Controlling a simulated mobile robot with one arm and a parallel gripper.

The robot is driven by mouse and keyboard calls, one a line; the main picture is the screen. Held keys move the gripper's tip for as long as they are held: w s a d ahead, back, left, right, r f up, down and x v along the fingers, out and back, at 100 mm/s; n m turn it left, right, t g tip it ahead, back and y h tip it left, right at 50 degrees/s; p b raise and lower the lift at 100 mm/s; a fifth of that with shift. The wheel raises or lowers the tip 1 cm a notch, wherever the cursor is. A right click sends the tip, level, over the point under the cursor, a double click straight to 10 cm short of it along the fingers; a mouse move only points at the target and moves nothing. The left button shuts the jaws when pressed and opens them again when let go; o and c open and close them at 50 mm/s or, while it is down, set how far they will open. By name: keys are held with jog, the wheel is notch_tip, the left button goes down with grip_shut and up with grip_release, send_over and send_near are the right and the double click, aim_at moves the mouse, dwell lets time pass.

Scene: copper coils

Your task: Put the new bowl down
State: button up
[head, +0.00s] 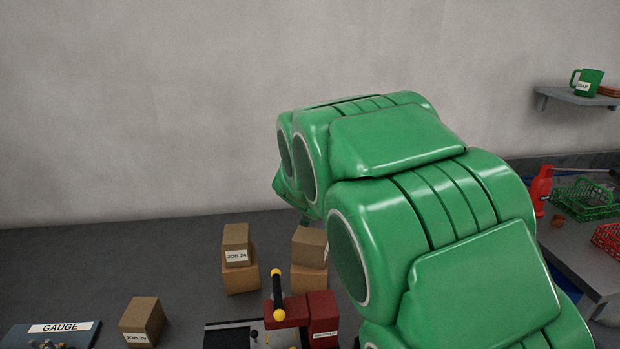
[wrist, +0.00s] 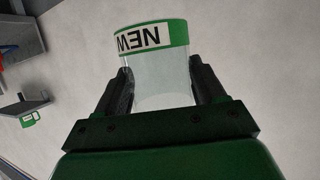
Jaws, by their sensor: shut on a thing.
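In the wrist view my gripper (wrist: 160,88) is shut on the new bowl (wrist: 160,85). The bowl looks clear, with a green rim band and a white label reading NEW, upside down in this view. The dark fingers press on its two sides. Behind the bowl I see only pale wall, with no surface touching it. In the head view my green arm fills the middle and right, and both the gripper and the bowl are hidden from view.
Boxes labelled JOB 24 (head: 237,245) and JOB 39 (head: 142,320) stand on the dark floor or bench. A red machine (head: 322,318) and a gauge board (head: 60,330) are at the front. Green (head: 585,200) and red baskets (head: 608,238) stand right. A shelf (head: 580,98) holds a green mug (head: 588,82).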

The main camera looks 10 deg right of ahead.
jog(key=shift+r, duration=1.25)
jog(key=w+a+f+n+g+y, duration=0.2)
jog(key=a+n+y, duration=0.45)
jog(key=a, duration=1.35)
jog(key=w+a+f+n+g+y, duration=0.15)
jog(key=a+n+y, duration=0.5)
jog(key=a, duration=1.25)
jog(key=s+a+r+n+g+y, duration=0.2)
jog(key=s+a+n+g, duration=0.3)
jog(key=a, duration=0.5)
jog(key=s+a+r+n+g+y, duration=0.1)
jog(key=s+a+n+g+y, duration=0.35)
jog(key=a, duration=0.65)
jog(key=shift+g+h, duration=0.4)
jog(key=shift+h, duration=0.55)
jog(key=f, duration=2.6)
jog(key=shift+s+d+f, duration=0.1)
jog(key=shift+s+d, duration=0.2)
jog(key=shift+s, duration=0.1)
